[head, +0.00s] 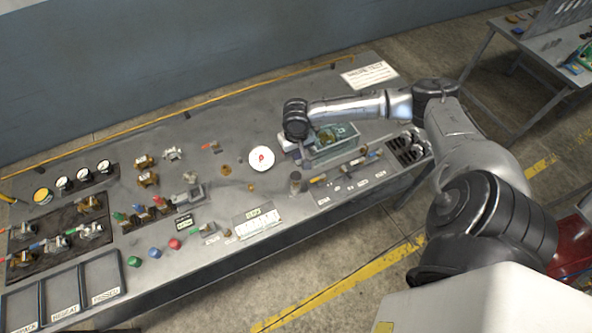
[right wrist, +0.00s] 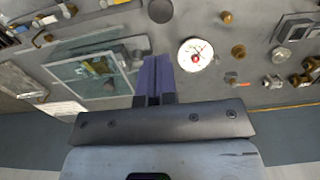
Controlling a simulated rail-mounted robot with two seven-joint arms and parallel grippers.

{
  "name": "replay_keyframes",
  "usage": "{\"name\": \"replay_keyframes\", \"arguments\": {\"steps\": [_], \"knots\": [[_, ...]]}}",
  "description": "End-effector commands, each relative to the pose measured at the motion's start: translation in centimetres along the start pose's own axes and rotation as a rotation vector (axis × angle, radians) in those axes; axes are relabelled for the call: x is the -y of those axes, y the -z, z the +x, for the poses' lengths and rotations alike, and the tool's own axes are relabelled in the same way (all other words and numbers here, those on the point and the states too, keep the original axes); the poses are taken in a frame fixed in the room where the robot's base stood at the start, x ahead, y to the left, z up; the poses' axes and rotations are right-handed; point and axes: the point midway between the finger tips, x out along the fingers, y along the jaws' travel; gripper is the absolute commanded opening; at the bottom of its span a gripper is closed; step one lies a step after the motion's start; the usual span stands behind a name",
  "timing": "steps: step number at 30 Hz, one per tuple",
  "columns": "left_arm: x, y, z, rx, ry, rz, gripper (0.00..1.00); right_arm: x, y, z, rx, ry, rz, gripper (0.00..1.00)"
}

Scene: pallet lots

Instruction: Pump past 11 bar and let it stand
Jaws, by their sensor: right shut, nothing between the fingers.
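A round white gauge (head: 261,158) with a red mark near its centre faces up on the bench; it also shows in the right wrist view (right wrist: 195,55). Its reading is too small to tell. To its right is a clear-walled box (head: 345,143) with a brass part inside, also in the right wrist view (right wrist: 92,72). My right gripper (head: 306,158) is at the box's left end, between box and gauge. In the right wrist view its fingers (right wrist: 152,75) are shut and empty. A short dark post (head: 295,183) stands below the gauge; I cannot tell whether it is the pump. My left gripper is not in view.
Brass and steel fittings (head: 147,180) and coloured knobs (head: 175,244) crowd the bench's left half. Labelled trays (head: 101,277) lie at its front left. A slotted dark rack (head: 408,148) is at the right end. Bare bench (head: 240,110) lies behind the gauge.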

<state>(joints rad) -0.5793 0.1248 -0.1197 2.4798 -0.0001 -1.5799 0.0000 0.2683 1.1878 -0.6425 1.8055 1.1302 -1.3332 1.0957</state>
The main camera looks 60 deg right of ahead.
Motion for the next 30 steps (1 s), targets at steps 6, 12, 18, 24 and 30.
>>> {"name": "replay_keyframes", "arguments": {"steps": [6, 12, 18, 24, 30], "knots": [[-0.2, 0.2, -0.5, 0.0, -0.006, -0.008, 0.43, 0.0, -0.1, 4.3, 0.004, 0.0, 0.002, 0.0], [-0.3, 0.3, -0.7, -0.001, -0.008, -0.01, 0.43, 0.0, 0.0, 7.7, 0.002, 0.0, 0.001, 0.0], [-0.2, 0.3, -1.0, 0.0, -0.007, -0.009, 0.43, 0.0, 0.0, 10.0, 0.002, 0.0, 0.002, 0.0], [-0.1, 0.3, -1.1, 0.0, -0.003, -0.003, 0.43, 0.0, 0.0, 11.1, 0.001, -0.001, 0.0, 0.0], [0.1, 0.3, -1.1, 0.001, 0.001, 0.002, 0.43, 0.0, 0.0, 11.4, 0.0, -0.001, -0.001, 0.0]]}}
